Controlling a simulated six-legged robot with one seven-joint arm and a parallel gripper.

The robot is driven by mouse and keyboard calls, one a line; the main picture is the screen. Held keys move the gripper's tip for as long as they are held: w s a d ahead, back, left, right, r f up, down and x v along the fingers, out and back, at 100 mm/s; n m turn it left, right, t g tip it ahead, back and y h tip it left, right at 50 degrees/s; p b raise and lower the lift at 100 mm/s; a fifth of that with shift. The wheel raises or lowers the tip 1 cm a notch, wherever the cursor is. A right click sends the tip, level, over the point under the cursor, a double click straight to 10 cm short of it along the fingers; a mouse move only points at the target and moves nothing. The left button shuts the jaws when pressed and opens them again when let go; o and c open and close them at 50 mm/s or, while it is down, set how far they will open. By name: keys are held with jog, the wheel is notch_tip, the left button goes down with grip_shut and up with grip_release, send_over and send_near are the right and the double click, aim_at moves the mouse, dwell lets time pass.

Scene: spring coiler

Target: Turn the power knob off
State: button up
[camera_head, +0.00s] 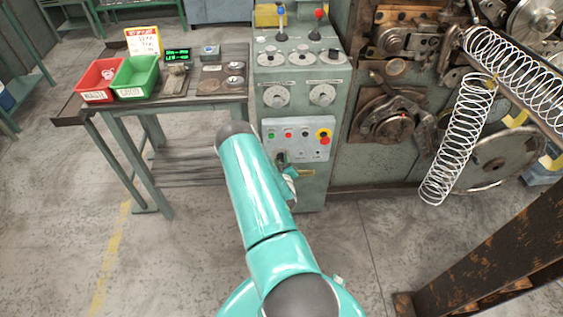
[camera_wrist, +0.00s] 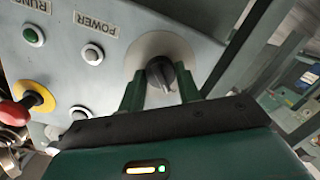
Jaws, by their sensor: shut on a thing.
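The power knob (camera_wrist: 161,70) is a black knob on a pale round plate, seen in the wrist view beside the POWER label (camera_wrist: 94,23). The two green fingers of my gripper (camera_wrist: 159,78) stand on either side of the knob and are shut on it. The knob's ridge runs roughly up and down in that picture, slightly tilted. In the head view the grey control panel (camera_head: 298,125) is on the front of the green cabinet, and my arm hides the knob and most of my gripper (camera_head: 282,158).
A red emergency button (camera_wrist: 14,113) on a yellow plate and several small buttons sit on the same panel. In the head view a side table (camera_head: 220,85) with red and green bins stands left. The coiling machine (camera_head: 385,130) with wire springs is right. The near floor is partly clear.

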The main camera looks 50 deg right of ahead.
jog(key=shift+f, duration=0.15)
jog(key=o, duration=1)
jog(key=shift+c, duration=0.2)
jog(key=shift+s+a, duration=0.1)
jog(key=v, duration=1.3)
jog(key=shift+s+a, duration=0.2)
jog(key=shift+s, duration=0.05)
